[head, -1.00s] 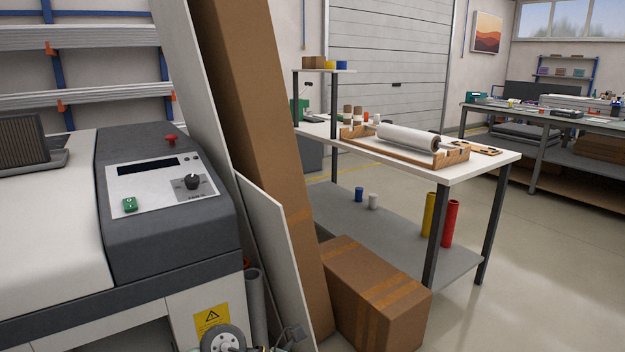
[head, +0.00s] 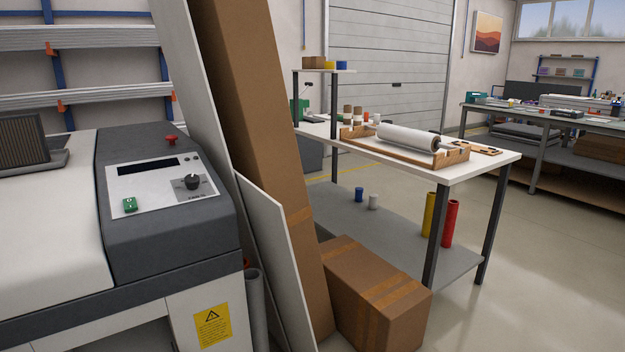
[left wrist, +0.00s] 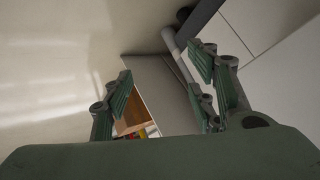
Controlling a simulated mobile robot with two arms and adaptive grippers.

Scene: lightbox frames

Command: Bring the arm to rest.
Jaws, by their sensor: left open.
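My left gripper (left wrist: 163,92) shows in the left wrist view with its green ridged fingers spread apart. Nothing is between the fingers. Behind them are a pale floor, a grey panel and a small patch of brown and coloured things, too small to make out. No part of my arms shows in the head view now. My right gripper is in neither view.
A machine with a control panel (head: 162,180) fills the left of the head view. A white board (head: 275,262) and a tall carton (head: 262,160) lean beside it. A carton (head: 375,296) lies on the floor by a white-topped table (head: 485,160). Open floor lies to the right.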

